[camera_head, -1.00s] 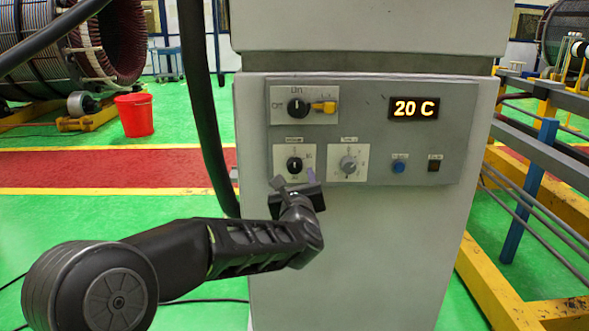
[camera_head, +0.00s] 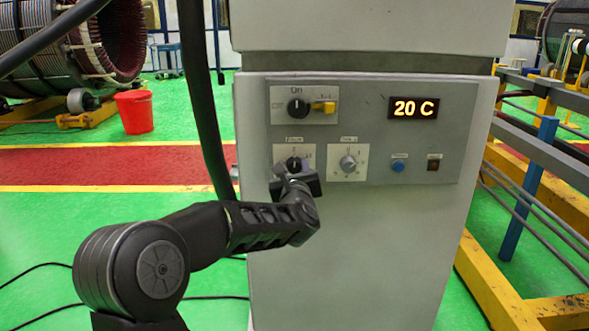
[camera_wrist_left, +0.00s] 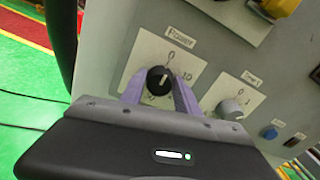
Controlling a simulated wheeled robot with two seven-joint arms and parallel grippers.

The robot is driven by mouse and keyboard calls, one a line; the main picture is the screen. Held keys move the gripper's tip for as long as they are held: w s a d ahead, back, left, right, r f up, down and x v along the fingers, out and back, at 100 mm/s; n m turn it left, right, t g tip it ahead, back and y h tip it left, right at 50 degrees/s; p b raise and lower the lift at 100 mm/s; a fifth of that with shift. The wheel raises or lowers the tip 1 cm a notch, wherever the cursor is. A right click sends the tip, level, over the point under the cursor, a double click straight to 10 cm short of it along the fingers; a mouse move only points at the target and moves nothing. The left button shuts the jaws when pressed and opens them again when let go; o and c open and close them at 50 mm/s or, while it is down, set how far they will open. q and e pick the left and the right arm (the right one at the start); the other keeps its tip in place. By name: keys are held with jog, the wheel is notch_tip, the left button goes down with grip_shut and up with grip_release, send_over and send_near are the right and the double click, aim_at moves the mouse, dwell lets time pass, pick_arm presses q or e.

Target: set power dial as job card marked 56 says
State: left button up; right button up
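The power dial (camera_head: 294,164) is a round black knob on a white scale plate, at the lower left of the grey cabinet's panel. It also shows in the left wrist view (camera_wrist_left: 160,81), under a label reading "Power", with its pale pointer line roughly toward the 0 at the top. My left gripper (camera_head: 291,172) is at the dial. In the left wrist view its purple fingers (camera_wrist_left: 160,92) stand apart, one on each side of the knob; I cannot tell whether they touch it. My right gripper and the job card marked 56 are not in view.
A grey dial (camera_head: 348,163) sits right of the power dial. Above are a black "On" switch (camera_head: 298,107) and a yellow part (camera_head: 325,107). A display (camera_head: 414,107) reads 20 C. A blue button (camera_head: 398,166) and a dark switch (camera_head: 433,165) are further right.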

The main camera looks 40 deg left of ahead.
pick_arm(q)
grip_shut()
dwell(0.4)
